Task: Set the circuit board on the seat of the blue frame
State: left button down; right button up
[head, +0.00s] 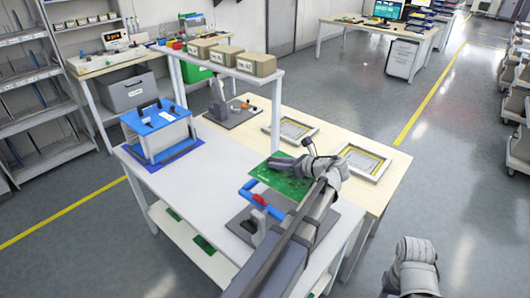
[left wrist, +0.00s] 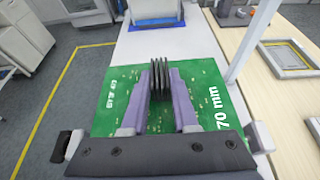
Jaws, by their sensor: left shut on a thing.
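The green circuit board (head: 266,175) hangs under my left gripper (head: 284,164), above the right part of the white table. In the left wrist view, the gripper (left wrist: 160,70) is shut on a dark ribbed part in the middle of the board (left wrist: 208,88); "70 mm" is printed at its right. The blue frame (head: 157,117), with a blue top, pale legs and black pieces on top, stands at the left of the white table on a blue mat, apart from the board. Part of it shows at the top of the left wrist view (left wrist: 153,22).
A blue-and-red clamp-like device (head: 262,201) on a dark plate stands near the board. A raised shelf with several boxes (head: 247,64) spans the table's back. Framed trays (head: 362,160) lie on the wooden table at right. White tabletop (head: 205,172) is free between frame and clamp.

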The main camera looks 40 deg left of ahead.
pick_arm(q)
jog(key=shift+a+r, duration=0.15)
jog(key=shift+a, duration=0.1)
notch_tip(320, 180, down, 6)
jog(key=b, duration=0.5)
jog(key=shift+r+b, duration=0.25)
jog(key=shift+b, duration=0.05)
jog(key=shift+f, duration=0.15)
jog(key=shift+f+b, duration=0.9)
jog(key=shift+b, duration=0.1)
jog(key=shift+f+b, duration=0.6)
jog(key=shift+b, duration=0.05)
jog(key=c, duration=0.6)
grip_release()
